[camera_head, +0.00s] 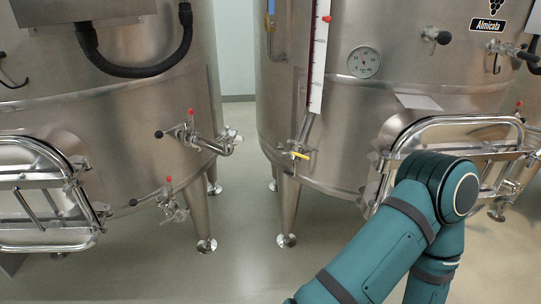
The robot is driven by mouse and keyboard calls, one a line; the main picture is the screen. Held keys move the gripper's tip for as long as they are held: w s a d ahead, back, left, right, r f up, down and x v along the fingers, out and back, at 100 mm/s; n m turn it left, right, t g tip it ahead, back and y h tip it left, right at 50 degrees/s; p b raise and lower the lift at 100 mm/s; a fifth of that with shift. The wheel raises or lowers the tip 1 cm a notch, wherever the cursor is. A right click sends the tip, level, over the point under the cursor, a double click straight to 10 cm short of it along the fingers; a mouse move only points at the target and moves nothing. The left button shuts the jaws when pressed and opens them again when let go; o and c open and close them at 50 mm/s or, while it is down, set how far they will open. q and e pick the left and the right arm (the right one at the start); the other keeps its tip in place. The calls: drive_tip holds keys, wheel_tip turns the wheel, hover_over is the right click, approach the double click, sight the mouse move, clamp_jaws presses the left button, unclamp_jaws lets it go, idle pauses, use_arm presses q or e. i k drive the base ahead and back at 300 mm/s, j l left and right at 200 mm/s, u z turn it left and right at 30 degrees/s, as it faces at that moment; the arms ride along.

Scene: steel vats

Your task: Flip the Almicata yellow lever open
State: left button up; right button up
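The steel vat on the right carries the Almicata label (488,25) with a grape mark at its top right. A small yellow lever (299,155) sits on a valve at the foot of that vat's level gauge (319,60). The lever lies roughly level, tilted slightly down to the right. A teal arm of mine covers the lower right of the view, in front of the vat's hatch. Its gripper is out of sight. My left gripper is not in view either. Nothing touches the yellow lever.
A second steel vat (110,110) stands at left, with red-tipped valves (187,132) projecting towards the gap. The right vat has a hatch frame (452,122) and a round dial (364,62). Grey floor (245,265) is open between the vats, apart from their legs.

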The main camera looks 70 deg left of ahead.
sight(292, 153)
drive_tip(key=u, duration=2.2)
